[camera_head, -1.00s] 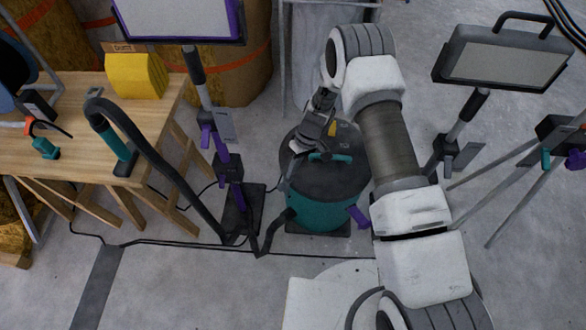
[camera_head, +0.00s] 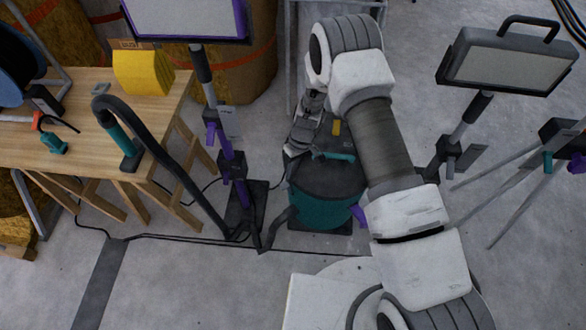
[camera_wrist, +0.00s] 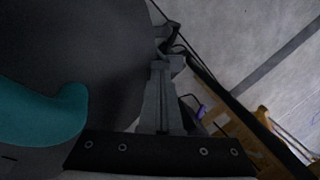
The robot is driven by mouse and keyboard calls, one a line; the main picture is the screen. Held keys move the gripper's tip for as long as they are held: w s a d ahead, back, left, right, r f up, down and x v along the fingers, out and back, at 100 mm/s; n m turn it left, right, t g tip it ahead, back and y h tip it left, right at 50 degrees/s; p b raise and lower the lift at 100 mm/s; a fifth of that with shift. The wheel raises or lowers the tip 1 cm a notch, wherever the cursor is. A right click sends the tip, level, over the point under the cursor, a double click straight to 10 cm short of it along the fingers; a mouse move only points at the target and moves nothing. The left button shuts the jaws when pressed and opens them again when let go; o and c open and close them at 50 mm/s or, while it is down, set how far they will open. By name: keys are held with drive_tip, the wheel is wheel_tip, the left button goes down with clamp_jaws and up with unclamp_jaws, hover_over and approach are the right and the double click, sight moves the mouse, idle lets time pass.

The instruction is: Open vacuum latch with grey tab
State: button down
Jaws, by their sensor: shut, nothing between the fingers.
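The vacuum (camera_head: 322,212) is a teal drum with a dark grey lid, a teal top handle (camera_head: 336,156) and a yellow tab (camera_head: 337,128). A purple tab (camera_head: 360,215) sticks out at its right side. My gripper (camera_head: 289,157) is shut and empty at the left edge of the lid, left of the handle. In the wrist view, my gripper (camera_wrist: 165,66) shows its closed grey fingers beside the dark lid (camera_wrist: 90,40), with the teal handle (camera_wrist: 45,115) at left. I cannot make out the grey tab; the side of the drum near my fingers is partly hidden.
A purple-and-grey lamp stand (camera_head: 232,165) stands close left of the vacuum, with the black hose (camera_head: 165,160) beside it. A wooden workbench (camera_head: 75,170) is further left. Another lamp (camera_head: 508,62) is at right. Bare floor lies in front.

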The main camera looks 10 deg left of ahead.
sight(283, 184)
drive_tip(key=shift+s+a+t+h+p, duration=0.6)
drive_tip(key=shift+s+a+t+h, duration=0.35)
drive_tip(key=shift+s+a, duration=0.25)
drive_tip(key=s+a+f+t+h+b, duration=0.2)
drive_tip(key=s+a+f, duration=0.2)
drive_tip(key=shift+s+a, duration=0.35)
drive_tip(key=shift+w+d+b, duration=0.1)
drive_tip(key=shift+b, duration=0.2)
drive_tip(key=shift+w+d+f, duration=0.15)
drive_tip(key=shift+w+d, duration=0.3)
